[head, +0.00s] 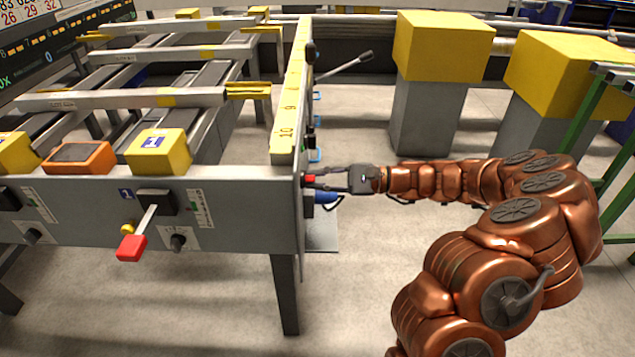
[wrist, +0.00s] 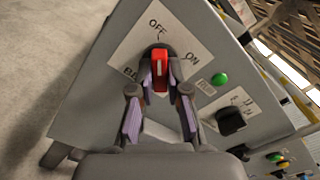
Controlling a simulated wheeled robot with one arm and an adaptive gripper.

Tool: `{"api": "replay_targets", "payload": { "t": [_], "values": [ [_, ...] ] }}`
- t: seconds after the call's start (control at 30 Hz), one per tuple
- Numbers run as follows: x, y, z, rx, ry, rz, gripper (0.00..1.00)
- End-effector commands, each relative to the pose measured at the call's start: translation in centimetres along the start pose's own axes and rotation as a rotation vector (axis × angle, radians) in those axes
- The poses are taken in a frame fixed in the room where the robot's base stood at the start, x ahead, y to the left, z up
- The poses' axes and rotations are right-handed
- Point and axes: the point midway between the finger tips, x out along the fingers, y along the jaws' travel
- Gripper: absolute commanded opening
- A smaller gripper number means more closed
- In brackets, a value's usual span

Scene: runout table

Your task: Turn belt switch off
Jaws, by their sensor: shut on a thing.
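The belt switch is a red knob (wrist: 160,70) on a white label plate (wrist: 130,52) marked OFF and ON, on the grey end panel. In the wrist view the knob stands upright, its upper end roughly toward OFF, with ON to its right. My gripper (wrist: 160,85) is shut on the knob, one finger on each side. The fingers hide the lower part of the label, where only "BA" shows. In the head view my gripper (head: 322,180) reaches the right end of the table frame (head: 240,210), and a bit of the red knob (head: 309,179) shows there.
A green button (wrist: 219,79) and a black knob (wrist: 231,121) sit right of the switch in the wrist view. A red-ended lever (head: 131,248) sticks out from the table's front. Yellow-topped blocks (head: 440,48) stand behind my arm.

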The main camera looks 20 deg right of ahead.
Motion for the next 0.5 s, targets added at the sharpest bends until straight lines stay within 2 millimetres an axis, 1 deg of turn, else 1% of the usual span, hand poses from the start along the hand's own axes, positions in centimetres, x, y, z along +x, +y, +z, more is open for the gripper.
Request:
{"api": "replay_targets", "payload": {
  "t": [0.2, 0.5],
  "values": [
    [0.07, 0.09, 0.06, -0.033, -0.003, 0.003, 0.00],
    [0.07, 0.08, 0.07, -0.036, -0.003, 0.003, 0.00]
  ]
}}
